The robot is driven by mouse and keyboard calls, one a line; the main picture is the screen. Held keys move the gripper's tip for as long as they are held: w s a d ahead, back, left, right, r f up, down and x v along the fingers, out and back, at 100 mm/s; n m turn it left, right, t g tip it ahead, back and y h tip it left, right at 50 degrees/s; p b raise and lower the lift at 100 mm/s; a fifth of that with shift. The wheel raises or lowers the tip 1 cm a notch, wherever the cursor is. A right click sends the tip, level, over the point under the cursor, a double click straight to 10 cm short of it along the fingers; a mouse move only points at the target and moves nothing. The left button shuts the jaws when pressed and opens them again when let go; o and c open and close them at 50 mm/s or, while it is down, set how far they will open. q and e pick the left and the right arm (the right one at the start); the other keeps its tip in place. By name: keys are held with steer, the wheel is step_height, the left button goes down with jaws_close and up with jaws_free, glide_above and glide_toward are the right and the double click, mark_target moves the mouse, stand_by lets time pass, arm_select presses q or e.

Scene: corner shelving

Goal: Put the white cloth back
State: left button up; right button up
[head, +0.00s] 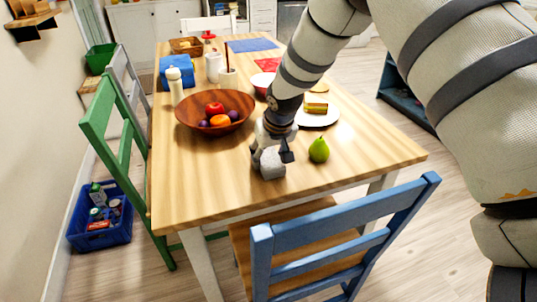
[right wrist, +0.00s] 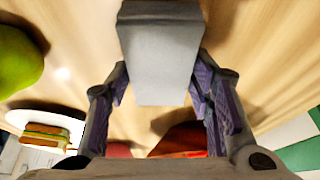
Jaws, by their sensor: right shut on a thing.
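The white cloth (head: 270,165) shows as a small pale block near the front of the wooden table (head: 185,205). My right gripper (head: 270,152) reaches down over it and is shut on it. In the right wrist view the cloth (right wrist: 160,50) sits between the two fingers of the right gripper (right wrist: 160,88), with its flat grey-white face toward the camera. I cannot tell whether the cloth touches the table top. My left gripper is not in view.
A green pear (head: 319,149) is just right of the gripper, with a sandwich plate (head: 318,120) behind it. A wooden fruit bowl (head: 190,124) stands to the left. A blue chair (head: 345,226) is at the front edge. The table's front-left corner is clear.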

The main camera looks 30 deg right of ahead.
steer(key=shift+f, duration=0.2)
steer(key=o, duration=1.1)
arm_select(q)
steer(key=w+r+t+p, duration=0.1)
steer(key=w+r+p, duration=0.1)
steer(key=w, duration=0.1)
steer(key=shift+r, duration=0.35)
arm_select(e)
steer(key=v, duration=1.2)
steer(key=shift+r, duration=0.2)
